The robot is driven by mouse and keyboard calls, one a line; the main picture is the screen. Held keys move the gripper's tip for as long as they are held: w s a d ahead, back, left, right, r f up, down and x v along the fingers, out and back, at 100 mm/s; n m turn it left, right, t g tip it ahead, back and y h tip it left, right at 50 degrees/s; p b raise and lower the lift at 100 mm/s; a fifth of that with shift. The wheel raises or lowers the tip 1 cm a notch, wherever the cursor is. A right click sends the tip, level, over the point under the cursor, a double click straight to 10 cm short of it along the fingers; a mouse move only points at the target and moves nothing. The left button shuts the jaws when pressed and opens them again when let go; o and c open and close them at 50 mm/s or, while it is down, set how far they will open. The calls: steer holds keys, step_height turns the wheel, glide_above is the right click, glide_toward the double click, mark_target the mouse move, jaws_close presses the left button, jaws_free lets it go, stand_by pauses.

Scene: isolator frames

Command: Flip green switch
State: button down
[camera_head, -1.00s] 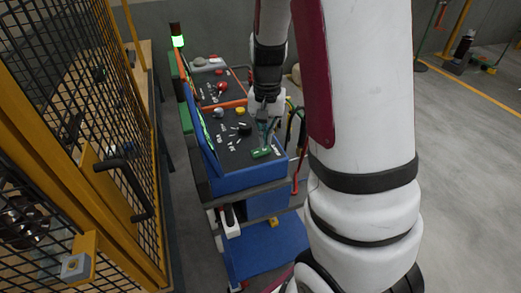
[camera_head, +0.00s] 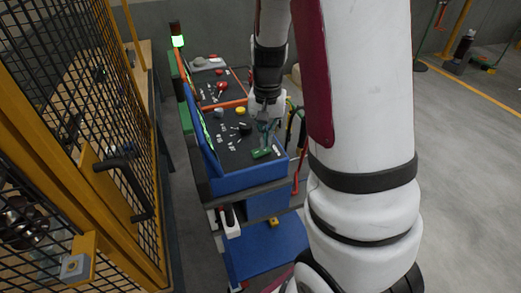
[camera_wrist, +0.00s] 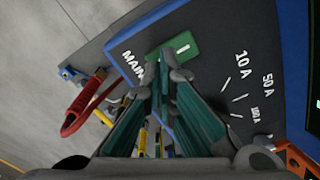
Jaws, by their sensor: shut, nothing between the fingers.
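The green switch (camera_head: 261,153) sits near the front right corner of the dark panel (camera_head: 225,163) on the blue console. In the wrist view, the green switch (camera_wrist: 187,48) is a green block with a white mark, beside the lettering "MAIN". My gripper (camera_head: 266,137) points down at the switch from above. In the wrist view, my gripper (camera_wrist: 166,76) has its dark teal fingers closed and empty, with the tips at the near edge of the switch and partly covering it. I cannot tell whether they touch it.
The panel also carries a black knob (camera_head: 244,129) and a yellow button (camera_head: 240,110). Red-handled cables (camera_wrist: 82,107) hang beside the console. A yellow mesh fence (camera_head: 80,120) stands close on the left. The floor to the right is open.

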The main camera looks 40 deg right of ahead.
steer(key=shift+f+b, duration=0.35)
steer(key=shift+f, duration=0.6)
stand_by(0.5)
steer(key=shift+r+p, duration=1.75)
steer(key=shift+r, duration=1.7)
steer(key=shift+a+r, duration=0.15)
steer(key=shift+r, duration=0.15)
steer(key=s+a+r+n+t+b, duration=0.2)
steer(key=s+a+r+n+t, duration=0.3)
steer(key=s+a+r+n, duration=0.4)
steer(key=s+a+r, duration=0.6)
steer(key=shift+s+a+t, duration=0.3)
steer(key=shift+s+a, duration=0.1)
